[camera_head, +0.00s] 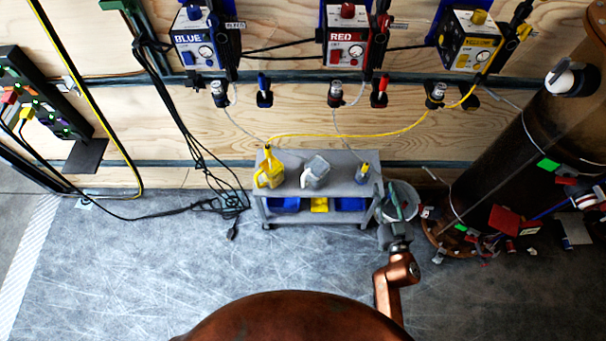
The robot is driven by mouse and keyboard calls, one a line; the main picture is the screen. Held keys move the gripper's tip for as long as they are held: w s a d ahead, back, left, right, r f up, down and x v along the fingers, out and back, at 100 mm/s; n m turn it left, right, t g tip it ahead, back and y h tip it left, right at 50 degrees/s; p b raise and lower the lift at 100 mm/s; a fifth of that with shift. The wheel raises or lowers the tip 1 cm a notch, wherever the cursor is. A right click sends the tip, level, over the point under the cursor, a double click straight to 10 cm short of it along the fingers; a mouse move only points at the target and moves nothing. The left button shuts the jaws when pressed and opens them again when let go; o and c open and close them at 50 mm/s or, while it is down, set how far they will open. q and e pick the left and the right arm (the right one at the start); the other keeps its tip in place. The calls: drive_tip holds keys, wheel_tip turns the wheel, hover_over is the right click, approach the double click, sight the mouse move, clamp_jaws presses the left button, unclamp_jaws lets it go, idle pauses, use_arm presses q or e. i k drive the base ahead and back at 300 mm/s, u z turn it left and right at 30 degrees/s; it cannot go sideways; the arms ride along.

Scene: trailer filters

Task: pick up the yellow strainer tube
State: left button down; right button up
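I cannot pick out the yellow strainer tube with certainty. A small upright blue-grey piece with a yellow part (363,172) stands at the right end of the grey cart (338,160). A yellow jug (269,170) with a spout stands at the cart's left end, and a grey jug (315,172) stands between them. My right gripper (394,211) reaches up from below, just right of the cart, over or beside a pale bucket (411,194). Its fingers are small and mixed with greenish shapes, so its opening and any hold are unclear. My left gripper is not in view.
The cart's lower shelf has blue bins (284,204) and a yellow bin (319,204). A large dark cylinder (520,140) stands right. Blue, red and yellow pump boxes (347,50) hang on the wooden wall. Cables (232,205) lie left of the cart; the front floor is clear.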

sight(267, 150)
drive_tip(key=z, duration=1.8)
drive_tip(key=i, duration=0.45)
drive_tip(key=u, duration=3.1)
